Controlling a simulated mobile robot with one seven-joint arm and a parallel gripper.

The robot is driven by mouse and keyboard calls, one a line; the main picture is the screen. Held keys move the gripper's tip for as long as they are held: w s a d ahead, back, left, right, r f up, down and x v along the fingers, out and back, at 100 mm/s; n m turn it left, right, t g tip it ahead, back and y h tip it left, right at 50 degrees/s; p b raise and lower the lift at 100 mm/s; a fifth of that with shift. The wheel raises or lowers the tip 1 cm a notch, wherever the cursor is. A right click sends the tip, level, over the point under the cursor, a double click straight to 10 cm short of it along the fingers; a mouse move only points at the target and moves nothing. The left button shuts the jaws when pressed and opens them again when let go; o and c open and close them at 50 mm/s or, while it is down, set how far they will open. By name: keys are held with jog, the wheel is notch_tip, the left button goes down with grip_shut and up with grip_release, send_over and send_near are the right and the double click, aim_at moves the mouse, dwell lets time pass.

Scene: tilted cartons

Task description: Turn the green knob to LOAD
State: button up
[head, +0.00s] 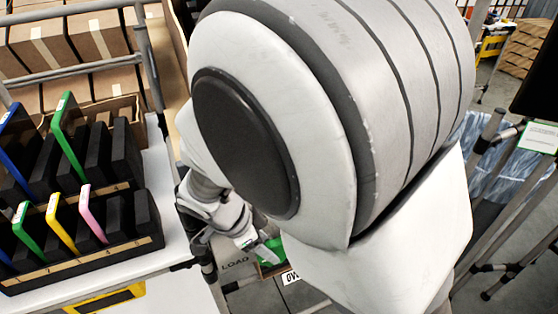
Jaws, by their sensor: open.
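The green knob (274,246) shows only in part at the bottom centre of the head view. A large white link of my arm hides much of the area around it. A LOAD label (236,264) is printed on the grey surface to the left of the knob. My gripper (260,250) points down to the right, close beside the knob. It is open; whether its fingers touch the knob or are around it I cannot tell. The knob's pointing direction is hidden.
A black rack (85,257) with blue, green, yellow and pink cards stands on a white table (160,180) at left. Cardboard cartons (70,40) lie behind a grey rail. At right are metal tube frames (515,215) and a blue plastic-wrapped thing (480,145).

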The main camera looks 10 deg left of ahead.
jog(key=p+v, duration=0.3)
jog(key=v, duration=1.4)
jog(key=shift+a, duration=0.2)
jog(key=shift+s+r, duration=0.1)
jog(key=shift+r, duration=0.05)
